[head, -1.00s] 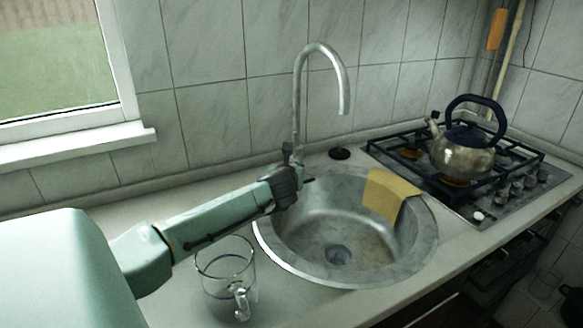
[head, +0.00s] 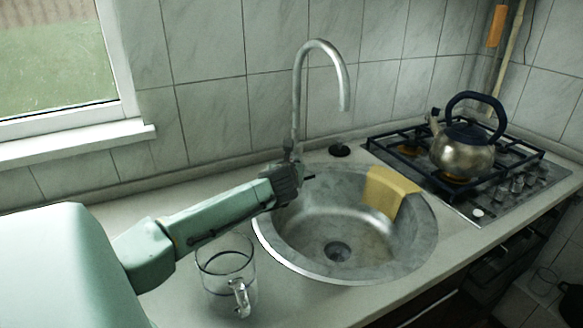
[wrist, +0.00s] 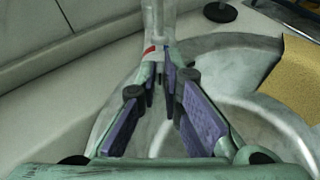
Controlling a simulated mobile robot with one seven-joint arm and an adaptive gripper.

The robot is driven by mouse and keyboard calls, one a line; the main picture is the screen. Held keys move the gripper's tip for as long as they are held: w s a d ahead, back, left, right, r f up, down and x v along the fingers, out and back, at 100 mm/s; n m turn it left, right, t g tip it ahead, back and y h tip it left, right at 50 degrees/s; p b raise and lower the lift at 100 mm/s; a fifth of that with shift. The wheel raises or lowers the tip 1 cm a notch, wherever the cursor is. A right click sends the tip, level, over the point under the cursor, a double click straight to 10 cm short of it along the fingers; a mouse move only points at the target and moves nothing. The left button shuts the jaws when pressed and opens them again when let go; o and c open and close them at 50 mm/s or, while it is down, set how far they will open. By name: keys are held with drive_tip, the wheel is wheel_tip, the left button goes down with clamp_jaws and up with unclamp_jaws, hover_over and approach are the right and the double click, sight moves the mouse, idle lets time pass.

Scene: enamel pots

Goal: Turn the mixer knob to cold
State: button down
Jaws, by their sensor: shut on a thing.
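The tall metal mixer tap (head: 297,95) stands at the back left rim of the sink. Its base also shows in the wrist view (wrist: 158,20), with a small red mark on its left side. My gripper (head: 295,172) is at the foot of the tap. In the wrist view its two purple-padded fingers (wrist: 163,80) come together just below the red mark, shut on the mixer knob. The knob is mostly hidden between the fingers, so its exact angle cannot be told. A short dark pin sticks out right of the gripper in the head view.
The round metal sink (head: 300,258) is empty, with a yellow cloth (head: 390,190) over its right rim. A glass mug (head: 226,280) stands on the counter below my forearm. A kettle (head: 463,150) sits on the gas hob at right. A black plug (head: 339,150) lies behind the sink.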

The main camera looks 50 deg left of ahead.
drive_tip(key=shift+d, duration=0.1)
idle(0.3)
drive_tip(key=shift+w+d+f+m+g+y, duration=0.15)
drive_tip(key=shift+m+g+y, duration=0.25)
drive_tip(key=shift+m, duration=0.45)
drive_tip(key=shift+w+d+m+g+y, duration=0.2)
drive_tip(key=shift+m+y, duration=0.4)
drive_tip(key=shift+m, duration=0.3)
drive_tip(key=shift+w+d+f+m+g+y, duration=0.15)
drive_tip(key=shift+m+g+y, duration=0.25)
drive_tip(key=shift+m, duration=0.45)
drive_tip(key=c, duration=1.7)
unclamp_jaws()
